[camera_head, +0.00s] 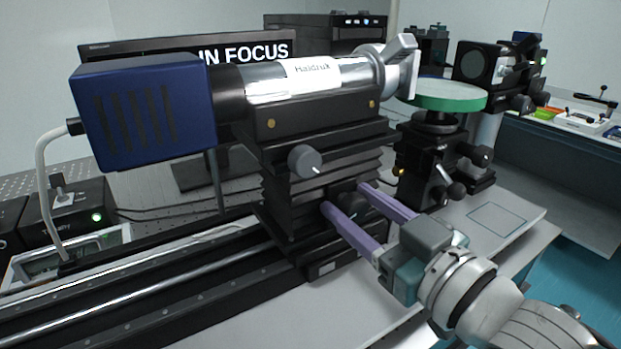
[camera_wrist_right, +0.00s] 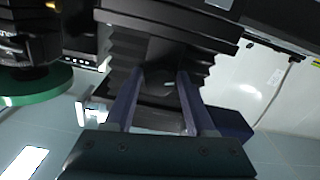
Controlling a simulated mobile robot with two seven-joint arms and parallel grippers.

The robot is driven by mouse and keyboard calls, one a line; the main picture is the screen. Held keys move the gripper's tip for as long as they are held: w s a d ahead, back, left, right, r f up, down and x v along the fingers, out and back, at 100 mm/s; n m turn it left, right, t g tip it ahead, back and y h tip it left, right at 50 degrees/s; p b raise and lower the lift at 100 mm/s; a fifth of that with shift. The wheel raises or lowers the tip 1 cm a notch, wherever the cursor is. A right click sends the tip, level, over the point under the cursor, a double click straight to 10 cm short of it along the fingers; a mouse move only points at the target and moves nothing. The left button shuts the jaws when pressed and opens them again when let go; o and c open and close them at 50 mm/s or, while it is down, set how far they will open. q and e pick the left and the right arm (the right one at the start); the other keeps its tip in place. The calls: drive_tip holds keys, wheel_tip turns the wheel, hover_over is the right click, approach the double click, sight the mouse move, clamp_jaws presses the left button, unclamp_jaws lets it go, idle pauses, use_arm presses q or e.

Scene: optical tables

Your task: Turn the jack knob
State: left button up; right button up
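The jack knob (camera_head: 350,199) is a dark round knob on the front of the black bellows-covered jack (camera_head: 284,208), under the blue camera and silver lens tube. My right gripper (camera_head: 346,197) reaches in from the lower right. Its two purple fingers stand apart, one on each side of the knob. In the right wrist view the fingertips (camera_wrist_right: 161,72) flank the dark knob (camera_wrist_right: 160,83) in front of the bellows. I cannot tell whether both fingers touch it. The knob's far side is hidden. My left gripper is not in view.
A grey knob (camera_head: 305,161) sits above, near the tube. A black rail (camera_head: 150,285) runs below. A green disc (camera_head: 445,96) on a stage stands to the right. The bench front right is clear.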

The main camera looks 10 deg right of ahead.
clamp_jaws()
drive_tip(key=shift+n, duration=0.4)
drive_tip(key=shift+o, duration=1.6)
unclamp_jaws()
drive_tip(key=v, duration=1)
